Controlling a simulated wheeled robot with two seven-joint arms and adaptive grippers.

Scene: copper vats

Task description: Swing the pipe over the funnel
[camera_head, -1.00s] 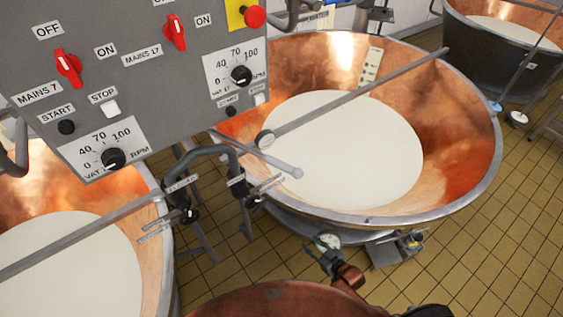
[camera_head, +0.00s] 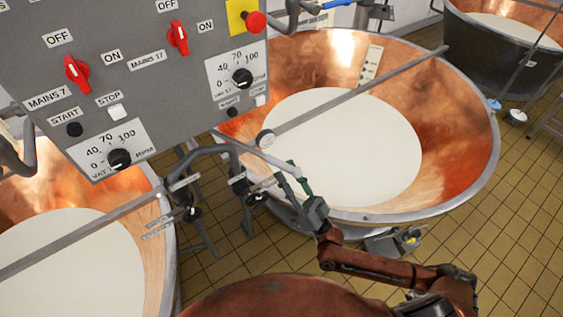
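A short grey pipe (camera_head: 255,152) reaches from under the control panel to the right, over the near rim of the middle copper vat. Its free end lies at my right gripper. My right gripper (camera_head: 287,172) points up and left, with its fingers spread at the pipe's end. I cannot tell whether they touch it. My reddish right arm comes in from the lower right. I cannot pick out a separate funnel; the middle copper vat (camera_head: 455,150) is wide and funnel-shaped, with white liquid (camera_head: 350,150) inside. My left gripper is not in view.
A grey control panel (camera_head: 180,85) with red switches and dials hangs at the upper left. A second copper vat (camera_head: 152,255) stands at lower left, another (camera_head: 470,50) at upper right. A long bar (camera_head: 370,90) crosses the middle vat. Tiled floor (camera_head: 510,240) is clear at right.

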